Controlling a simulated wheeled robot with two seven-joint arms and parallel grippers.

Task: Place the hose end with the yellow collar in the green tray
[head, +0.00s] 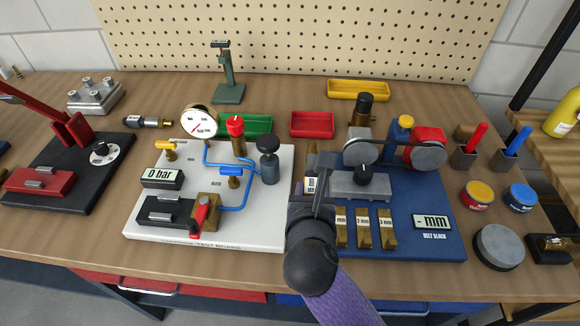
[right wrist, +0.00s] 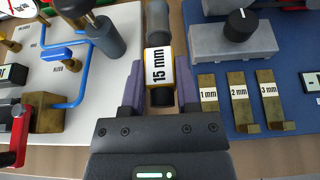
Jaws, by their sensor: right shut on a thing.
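My right gripper (head: 312,187) is shut on a hose end, a grey and dark cylinder with a yellow-edged collar (right wrist: 159,67) labelled "15 mm". In the right wrist view the collar lies between the two purple-grey fingers, with the grey part pointing away. In the head view the held piece (head: 311,184) is partly hidden by the gripper, over the gap between the white board and the blue board. The green tray (head: 260,125) stands behind the white board, partly hidden by a red-knobbed valve. My left gripper is out of view.
The white board (head: 270,220) carries a gauge, valves and blue pipes, including a tall dark knob (head: 268,146) left of my gripper. A red tray (head: 312,124) stands right of the green one. The blue board (head: 400,240) holds pulleys and gauge blocks. A yellow tray (head: 358,89) stands farther back.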

